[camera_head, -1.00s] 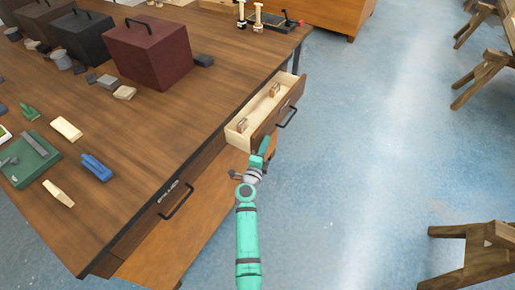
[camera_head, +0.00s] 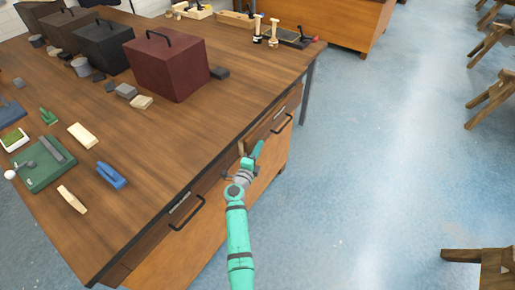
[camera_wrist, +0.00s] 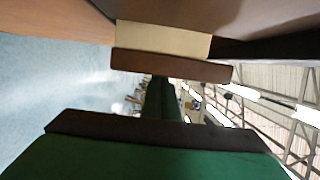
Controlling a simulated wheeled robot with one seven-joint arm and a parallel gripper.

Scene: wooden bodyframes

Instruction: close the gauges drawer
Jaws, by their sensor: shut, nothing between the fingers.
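The gauges drawer (camera_head: 268,127) is in the right part of the workbench's front, with a dark bar handle (camera_head: 283,123). In the head view its front stands close to the bench face, and its inside hardly shows. A short strip of pale wood (camera_wrist: 162,39), which looks like the drawer's side, shows in the wrist view, so a small gap seems to remain open. My gripper (camera_head: 257,149) is shut and empty at the near end of the drawer front. Whether it touches the front is hard to tell.
A second drawer with a dark handle (camera_head: 187,213) is shut nearer me. The bench top (camera_head: 170,130) holds a dark red box (camera_head: 160,65), a blue tool (camera_head: 111,175) and other tools. The blue floor (camera_head: 370,150) to the right is clear, with wooden stools beyond.

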